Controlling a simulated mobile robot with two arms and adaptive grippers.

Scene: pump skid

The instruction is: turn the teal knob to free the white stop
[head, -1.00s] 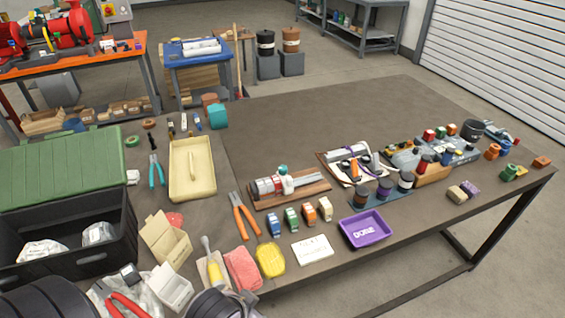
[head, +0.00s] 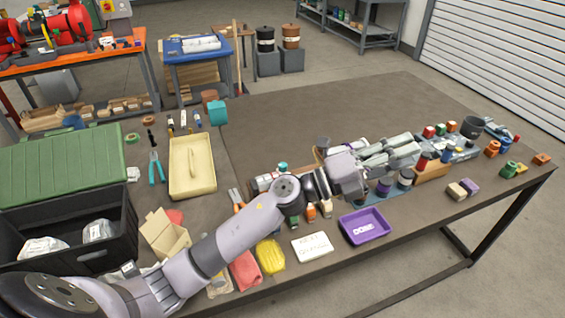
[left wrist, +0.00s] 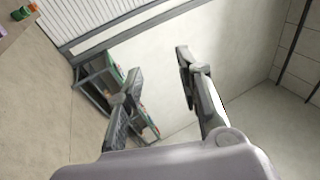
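The teal knob (head: 282,167) shows in the head view just above my left forearm. Next to it, part of the red and white fixture (head: 262,182) it belongs to shows; my arm hides the rest, and I cannot make out the white stop. My left gripper (head: 412,149) reaches past the knob to the right, over the middle of the bench. In the left wrist view its two fingers (left wrist: 158,72) stand apart with nothing between them. That view shows floor and wall, no knob. My right gripper is not in view.
A purple tray (head: 365,227) and a white card (head: 312,247) lie at the bench's front edge. Coloured blocks and a grey fixture (head: 455,150) stand at the right. A cream tray (head: 192,170) lies at the left. The back of the bench (head: 320,105) is clear.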

